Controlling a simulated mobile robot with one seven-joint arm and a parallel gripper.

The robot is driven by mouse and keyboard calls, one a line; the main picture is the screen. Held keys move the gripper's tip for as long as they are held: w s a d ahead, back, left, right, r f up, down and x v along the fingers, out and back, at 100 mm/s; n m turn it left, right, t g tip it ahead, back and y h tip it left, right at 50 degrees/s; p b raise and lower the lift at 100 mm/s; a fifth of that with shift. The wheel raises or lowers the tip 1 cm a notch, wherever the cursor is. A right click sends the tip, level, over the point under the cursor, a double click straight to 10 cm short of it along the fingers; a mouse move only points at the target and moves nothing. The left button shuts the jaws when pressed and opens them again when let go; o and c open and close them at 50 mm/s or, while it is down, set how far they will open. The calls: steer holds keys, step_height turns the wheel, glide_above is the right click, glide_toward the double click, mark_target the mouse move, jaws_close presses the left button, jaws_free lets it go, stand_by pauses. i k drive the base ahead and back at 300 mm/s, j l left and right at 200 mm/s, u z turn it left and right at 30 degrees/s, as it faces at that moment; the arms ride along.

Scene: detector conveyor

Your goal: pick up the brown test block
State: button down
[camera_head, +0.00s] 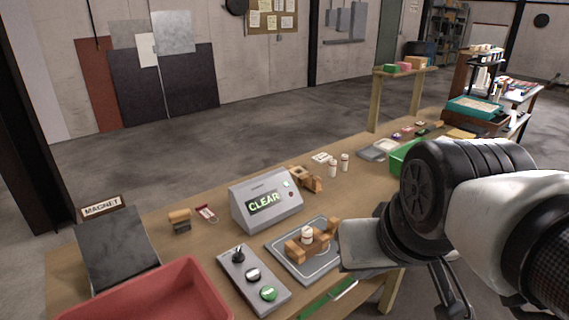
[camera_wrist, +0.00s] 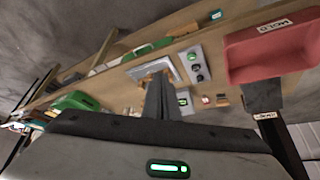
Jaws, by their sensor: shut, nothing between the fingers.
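Several brown wooden pieces are in the head view, and I cannot tell for certain which is the test block. A brown wooden piece (camera_head: 325,240) sits on the grey tray (camera_head: 280,262), with a small white cylinder (camera_head: 307,235) at it. A small brown block with a grey lower part (camera_head: 180,217) stands on the table left of the CLEAR console (camera_head: 262,203). Another wooden piece (camera_head: 303,178) is behind the console. My gripper (camera_wrist: 158,80) is shut and empty, its dark fingers pointing toward the tray area in the wrist view. In the head view its fingers are hidden.
A red bin (camera_head: 165,290) and a dark slab by the MAGNET sign (camera_head: 101,207) fill the table's left end. A button panel (camera_head: 253,280) stands between bin and tray. A green bin (camera_head: 402,160) is partly behind my arm. Small white bottles (camera_head: 345,161) stand behind the console.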

mark_target(299, 251)
steer(key=l+u, duration=0.1)
steer(key=u, duration=1.05)
steer(key=i+l, duration=0.1)
steer(key=l, duration=0.35)
steer(key=i+l, duration=0.1)
steer(key=l, duration=0.4)
steer(key=i+l, duration=0.1)
steer(key=l, duration=0.35)
steer(key=i+l, duration=0.15)
steer(key=l, duration=0.3)
